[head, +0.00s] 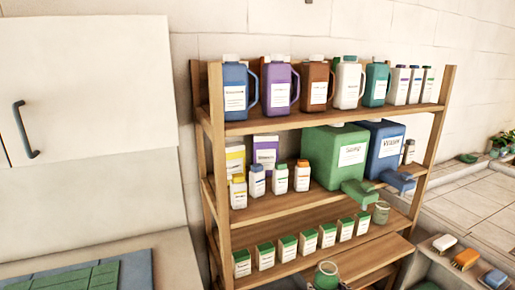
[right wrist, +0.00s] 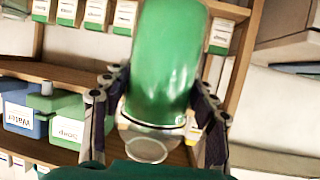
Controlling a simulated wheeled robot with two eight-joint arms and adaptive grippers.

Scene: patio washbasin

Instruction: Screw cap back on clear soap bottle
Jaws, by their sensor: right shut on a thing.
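A clear bottle (head: 327,275) filled with green shows at the bottom edge of the head view, in front of the lower shelf. In the right wrist view the bottle (right wrist: 165,60) stands between the two fingers of my right gripper (right wrist: 158,108), which is shut on it. That view appears upside down, so the clear round neck (right wrist: 148,147) is the bottle's upper end. The neck looks open, with no cap seen on it. I cannot pick out a loose cap. My left gripper is not in view.
A wooden shelf (head: 285,209) holds a green soap container (head: 318,150), a blue water container (head: 385,138), several handled bottles and small boxes. A clear greenish jar (head: 381,212) stands near the spouts. A white cabinet (head: 95,85) is at left.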

